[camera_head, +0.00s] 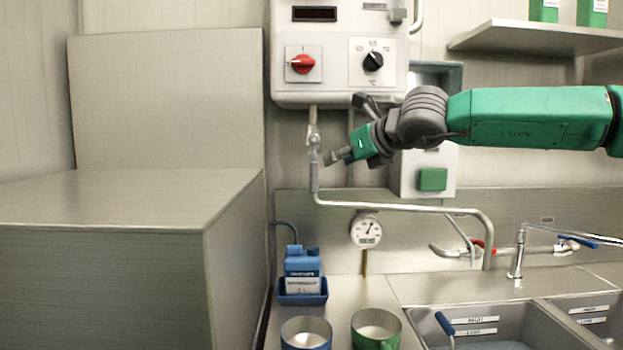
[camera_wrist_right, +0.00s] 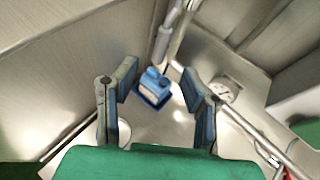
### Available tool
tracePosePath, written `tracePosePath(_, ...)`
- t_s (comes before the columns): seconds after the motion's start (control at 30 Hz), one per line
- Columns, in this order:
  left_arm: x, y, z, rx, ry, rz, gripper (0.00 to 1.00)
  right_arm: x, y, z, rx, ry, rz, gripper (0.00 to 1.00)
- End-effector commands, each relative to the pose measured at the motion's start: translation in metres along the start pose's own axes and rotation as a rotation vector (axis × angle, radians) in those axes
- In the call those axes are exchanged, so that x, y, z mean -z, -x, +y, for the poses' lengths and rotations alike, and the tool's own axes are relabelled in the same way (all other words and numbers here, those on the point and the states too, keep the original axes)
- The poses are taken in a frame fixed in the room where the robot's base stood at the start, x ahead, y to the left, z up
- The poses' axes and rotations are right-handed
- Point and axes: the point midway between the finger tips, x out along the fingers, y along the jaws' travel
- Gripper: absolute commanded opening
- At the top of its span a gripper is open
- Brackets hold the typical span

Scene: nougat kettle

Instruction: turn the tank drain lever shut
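A white tank unit (camera_head: 338,85) hangs on the back wall with a red knob (camera_head: 303,64) and a black dial (camera_head: 373,62). A metal pipe (camera_head: 313,165) drops below it and bends right. A small red handle (camera_head: 478,243) and a blue lever (camera_head: 580,242) sit on the taps at the right. I cannot tell which handle is the tank drain lever. My right gripper (camera_head: 338,156) is just right of the pipe, below the unit. In the wrist view its two fingers (camera_wrist_right: 160,90) are apart with nothing between them. My left gripper is not in view.
A blue bottle in a holder (camera_head: 302,290), a blue mug (camera_head: 306,334) and a green mug (camera_head: 376,330) stand on the counter. A round gauge (camera_head: 366,230) is behind them. A large steel block (camera_head: 110,270) fills the left. Sink basins (camera_head: 490,325) are at right.

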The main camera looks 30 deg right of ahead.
Motion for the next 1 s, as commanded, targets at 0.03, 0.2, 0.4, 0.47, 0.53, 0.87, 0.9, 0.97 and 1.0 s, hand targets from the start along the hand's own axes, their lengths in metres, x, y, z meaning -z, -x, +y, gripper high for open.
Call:
tracePosePath(0.03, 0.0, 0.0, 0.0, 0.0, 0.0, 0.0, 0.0, 0.002, -0.013, -0.002, 0.003, 0.001, 0.007, 0.38)
tracePosePath(0.2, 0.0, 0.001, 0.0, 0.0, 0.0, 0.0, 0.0, 0.004, -0.053, -0.004, 0.002, -0.001, 0.008, 0.38)
tracePosePath(0.4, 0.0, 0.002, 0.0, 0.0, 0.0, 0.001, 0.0, 0.003, -0.088, -0.004, 0.001, 0.0, 0.004, 0.38)
tracePosePath(0.47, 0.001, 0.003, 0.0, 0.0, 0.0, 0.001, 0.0, 0.002, -0.095, -0.004, 0.001, -0.002, 0.004, 0.38)
tracePosePath(0.53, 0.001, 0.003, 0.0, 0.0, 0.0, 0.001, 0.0, 0.002, -0.102, -0.004, 0.001, -0.001, 0.003, 0.38)
tracePosePath(0.87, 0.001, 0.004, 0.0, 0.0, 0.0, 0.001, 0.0, 0.001, -0.11, -0.002, 0.0, 0.0, 0.001, 0.38)
tracePosePath(0.9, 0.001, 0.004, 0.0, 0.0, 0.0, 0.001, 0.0, 0.001, -0.11, -0.002, 0.0, 0.0, 0.001, 0.38)
tracePosePath(0.97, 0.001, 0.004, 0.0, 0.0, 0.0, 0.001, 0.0, 0.002, -0.11, -0.003, 0.0, -0.001, 0.001, 0.35)
tracePosePath(1.0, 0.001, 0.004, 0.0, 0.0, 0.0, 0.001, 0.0, 0.002, -0.11, -0.003, 0.0, -0.002, 0.001, 0.21)
